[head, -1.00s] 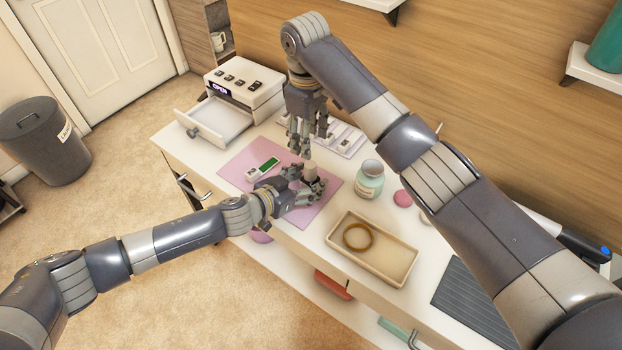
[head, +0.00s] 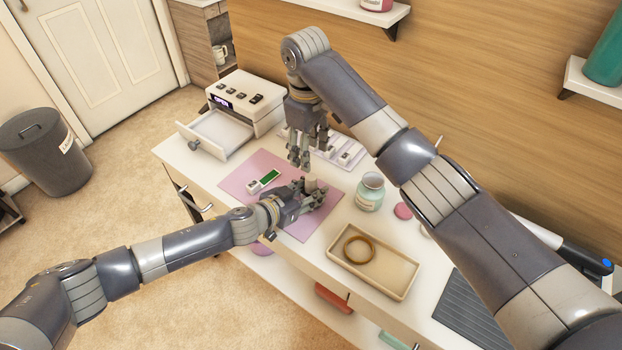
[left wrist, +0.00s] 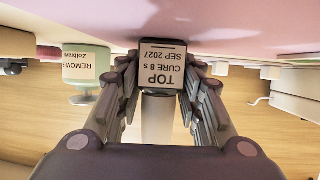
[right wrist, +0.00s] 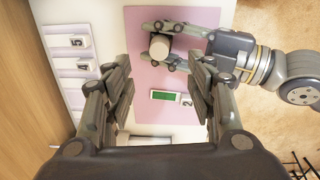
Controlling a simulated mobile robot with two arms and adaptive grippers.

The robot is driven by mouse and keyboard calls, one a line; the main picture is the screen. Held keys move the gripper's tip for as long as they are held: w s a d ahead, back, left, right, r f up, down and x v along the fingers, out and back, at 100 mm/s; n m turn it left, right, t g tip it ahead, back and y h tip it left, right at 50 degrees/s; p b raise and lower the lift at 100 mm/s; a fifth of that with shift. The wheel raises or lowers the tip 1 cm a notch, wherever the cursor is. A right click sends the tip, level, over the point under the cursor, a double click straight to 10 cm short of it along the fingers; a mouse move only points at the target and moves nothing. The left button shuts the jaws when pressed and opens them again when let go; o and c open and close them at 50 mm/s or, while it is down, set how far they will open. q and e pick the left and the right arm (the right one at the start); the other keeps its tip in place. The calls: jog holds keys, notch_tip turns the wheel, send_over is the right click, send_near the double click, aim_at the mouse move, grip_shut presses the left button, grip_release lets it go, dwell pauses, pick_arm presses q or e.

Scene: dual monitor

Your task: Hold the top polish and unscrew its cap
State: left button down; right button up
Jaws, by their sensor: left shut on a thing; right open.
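The top polish (left wrist: 161,66) is a small bottle with a white label reading TOP, CURE 8 s, SEP 2027. Its pale cap (left wrist: 159,110) shows in the left wrist view, and in the right wrist view the cap (right wrist: 160,46) is seen from above. My left gripper (head: 312,190) is shut on the bottle from the side, over the pink mat (head: 238,182). My right gripper (head: 301,160) is open and empty, pointing down, above and to the left of the cap in the head view. Its fingers (right wrist: 160,100) stand wide apart.
A numbered rack (head: 348,152) stands behind. A remover jar (head: 370,192) and a tan tray (head: 392,272) with a ring are to the right. A white unit (head: 245,92) with an open drawer stands at the left.

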aim_at(311, 177)
pick_arm(q)
jog(key=shift+f, duration=0.1)
pick_arm(e)
jog(key=f+n, duration=0.3)
jog(key=n, duration=0.8)
jog(key=f+n, duration=0.4)
jog(key=n, duration=0.7)
jog(key=f+n, duration=0.3)
jog(key=n, duration=0.9)
jog(key=shift+w+d+f+g, duration=0.2)
jog(key=shift+d+f+g, duration=0.05)
jog(key=shift+g, duration=0.05)
